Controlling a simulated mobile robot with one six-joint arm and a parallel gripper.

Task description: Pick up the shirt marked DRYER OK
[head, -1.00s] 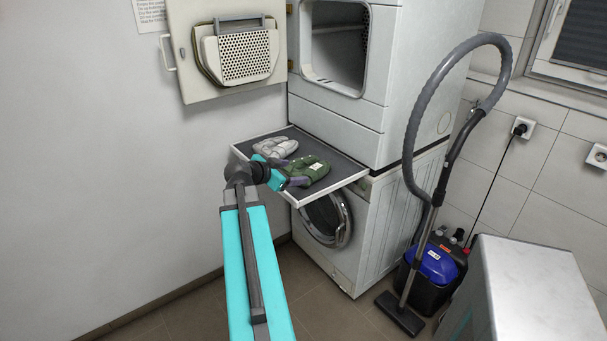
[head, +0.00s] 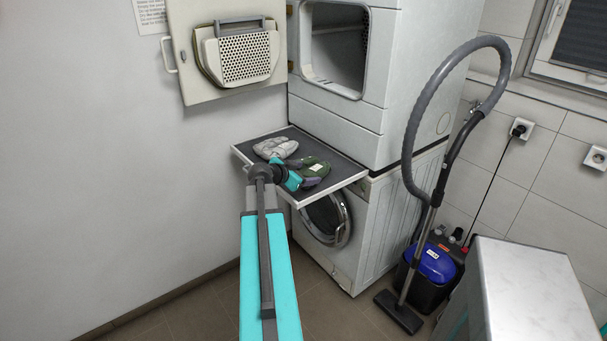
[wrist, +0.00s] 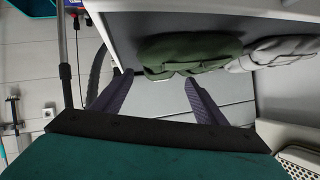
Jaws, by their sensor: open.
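A folded green shirt (head: 318,168) with a small white label lies on the right part of a pull-out shelf (head: 243,152); the label's text is too small to read. A folded light grey shirt (head: 272,148) lies to its left. My gripper (head: 308,182) is at the near side of the green shirt and hides part of it. In the wrist view my gripper (wrist: 157,78) is open, its purple fingers spread with nothing between them. The green shirt (wrist: 190,52) is just beyond the fingertips, and the grey shirt (wrist: 275,52) is to the right.
The shelf juts out between an open dryer (head: 335,45) above and a washing machine (head: 375,225) below. The open dryer door (head: 190,70) stands at upper left. A vacuum cleaner (head: 432,268) stands at right, near a white-topped cabinet (head: 535,285).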

